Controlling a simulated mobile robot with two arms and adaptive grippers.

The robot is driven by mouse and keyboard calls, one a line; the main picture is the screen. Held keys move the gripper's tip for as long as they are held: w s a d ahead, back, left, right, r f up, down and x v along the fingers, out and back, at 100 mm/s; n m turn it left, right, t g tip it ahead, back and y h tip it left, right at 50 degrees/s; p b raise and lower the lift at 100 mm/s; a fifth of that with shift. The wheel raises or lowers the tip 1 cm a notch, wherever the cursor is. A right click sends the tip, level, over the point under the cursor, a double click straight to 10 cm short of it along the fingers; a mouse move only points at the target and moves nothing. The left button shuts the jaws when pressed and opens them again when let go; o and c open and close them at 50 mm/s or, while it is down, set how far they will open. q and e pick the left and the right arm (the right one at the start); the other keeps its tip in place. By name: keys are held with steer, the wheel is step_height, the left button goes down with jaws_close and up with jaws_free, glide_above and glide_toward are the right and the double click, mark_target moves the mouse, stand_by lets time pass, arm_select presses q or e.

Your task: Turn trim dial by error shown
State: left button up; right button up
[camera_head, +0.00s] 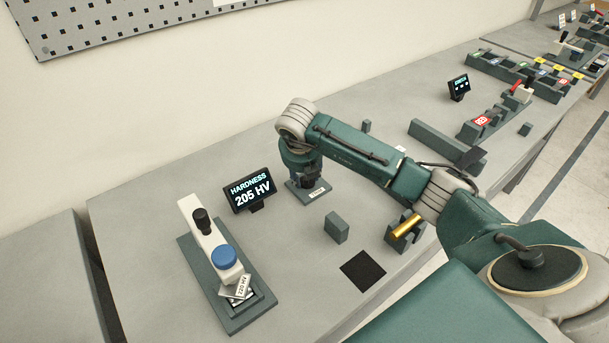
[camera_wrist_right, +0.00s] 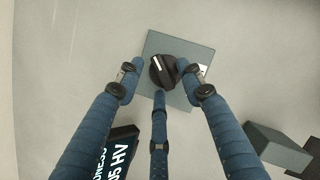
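The trim dial (camera_wrist_right: 163,70) is a black knob with a white pointer line on a square grey plate (camera_wrist_right: 152,48). In the right wrist view the pointer slants to the upper left. My right gripper (camera_wrist_right: 161,74) has three blue fingers spread around the knob, with a visible gap at the left finger; contact on the right is unclear. In the head view my right gripper (camera_head: 309,180) hangs over the dial plate (camera_head: 318,195) and mostly hides the knob. A black display (camera_head: 250,190) reads "HARDNESS 205 HV". My left gripper is not in view.
A hardness tester (camera_head: 205,235) with a blue knob and a labelled block (camera_head: 238,287) stands left of the display. A grey block (camera_head: 336,227), a brass cylinder (camera_head: 407,227) on a holder and a black square (camera_head: 363,271) lie nearer the front edge.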

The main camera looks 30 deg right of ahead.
steer(key=shift+f, duration=0.1)
steer(key=shift+s+a, duration=0.1)
steer(key=v, duration=1.2)
